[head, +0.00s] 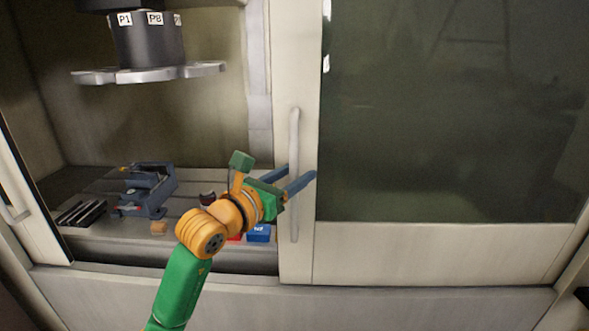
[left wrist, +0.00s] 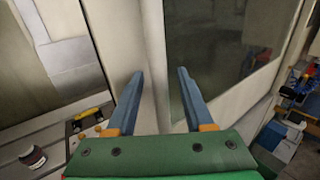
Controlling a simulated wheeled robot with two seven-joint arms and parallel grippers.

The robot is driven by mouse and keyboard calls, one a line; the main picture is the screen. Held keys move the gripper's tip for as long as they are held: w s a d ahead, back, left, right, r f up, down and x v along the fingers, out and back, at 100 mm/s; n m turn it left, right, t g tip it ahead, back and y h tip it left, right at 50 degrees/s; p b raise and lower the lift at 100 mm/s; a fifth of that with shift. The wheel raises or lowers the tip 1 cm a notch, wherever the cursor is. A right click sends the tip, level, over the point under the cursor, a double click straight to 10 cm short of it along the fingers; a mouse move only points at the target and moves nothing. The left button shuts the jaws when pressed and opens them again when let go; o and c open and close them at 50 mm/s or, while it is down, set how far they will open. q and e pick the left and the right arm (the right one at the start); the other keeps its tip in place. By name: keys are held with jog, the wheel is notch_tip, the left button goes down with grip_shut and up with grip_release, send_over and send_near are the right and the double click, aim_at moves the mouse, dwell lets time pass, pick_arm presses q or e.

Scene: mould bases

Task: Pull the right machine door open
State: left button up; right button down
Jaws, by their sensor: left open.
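The right machine door (head: 430,253) is a pale panel with a large dark window, and it stands across the right half of the machine front. Its upright bar handle (head: 294,125) is near the door's left edge. My left gripper (head: 302,169) is open at about the handle's mid-height, its two blue fingers pointing at the door. In the head view the handle's line runs between the fingers. In the left wrist view the open fingers (left wrist: 160,74) flank a pale upright strip; I cannot tell whether they touch the handle. My right gripper is out of view.
The left door (head: 25,200) stands aside at the left edge. Inside the open bay are a grey vise (head: 146,190), a blue box (head: 258,234) and dark bars (head: 80,214). A dark tool head (head: 148,45) hangs above them.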

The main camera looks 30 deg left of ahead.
pick_arm(q)
jog(key=shift+s, duration=0.1)
grip_shut()
dwell(1.2)
